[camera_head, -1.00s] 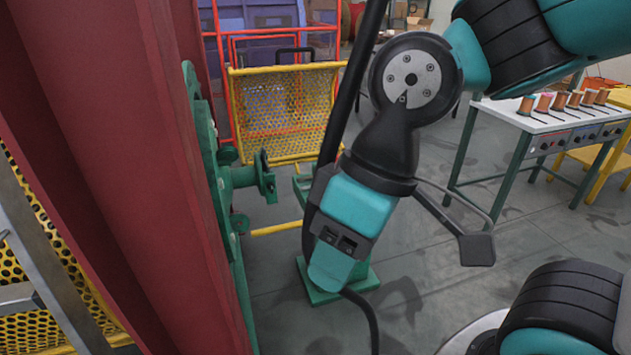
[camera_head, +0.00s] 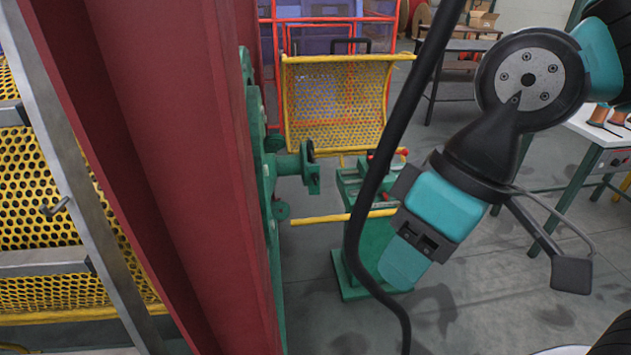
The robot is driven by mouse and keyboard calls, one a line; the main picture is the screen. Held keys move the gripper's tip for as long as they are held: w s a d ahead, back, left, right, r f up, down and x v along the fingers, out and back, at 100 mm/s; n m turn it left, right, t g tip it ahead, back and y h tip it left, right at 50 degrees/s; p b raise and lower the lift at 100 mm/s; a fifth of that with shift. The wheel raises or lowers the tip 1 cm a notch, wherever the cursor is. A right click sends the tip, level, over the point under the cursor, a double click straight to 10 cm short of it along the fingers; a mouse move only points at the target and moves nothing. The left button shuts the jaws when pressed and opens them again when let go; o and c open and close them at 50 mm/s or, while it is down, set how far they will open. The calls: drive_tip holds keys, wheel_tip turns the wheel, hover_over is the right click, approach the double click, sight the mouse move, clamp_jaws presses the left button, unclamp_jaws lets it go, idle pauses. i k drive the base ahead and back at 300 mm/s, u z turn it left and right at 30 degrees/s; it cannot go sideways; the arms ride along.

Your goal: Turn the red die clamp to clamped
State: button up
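A green stand (camera_head: 352,277) rises from the floor right of the big dark red column. Small red parts (camera_head: 404,152) show at its top, and one may be the red die clamp. They are too small for me to tell which is the clamp or how it is turned. My gripper (camera_head: 401,262) is at the lower end of my teal and black arm, in front of the stand in the picture. It hides the stand's right side. I cannot make out its fingertips, and I see nothing held in it.
The dark red column (camera_head: 150,170) fills the left, with a green machine flange (camera_head: 300,167) beside it. A yellow mesh guard (camera_head: 335,105) stands behind the stand. A metal-framed yellow panel (camera_head: 40,180) is at far left. A white-topped table (camera_head: 590,125) is at right. Grey floor lies open between.

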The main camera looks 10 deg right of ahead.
sight(405, 152)
drive_tip(key=z, duration=0.35)
drive_tip(key=i, duration=0.35)
drive_tip(key=z, duration=0.95)
drive_tip(key=i, duration=1.4)
drive_tip(key=u, duration=0.9)
drive_tip(key=i, duration=0.3)
drive_tip(key=u, duration=0.3)
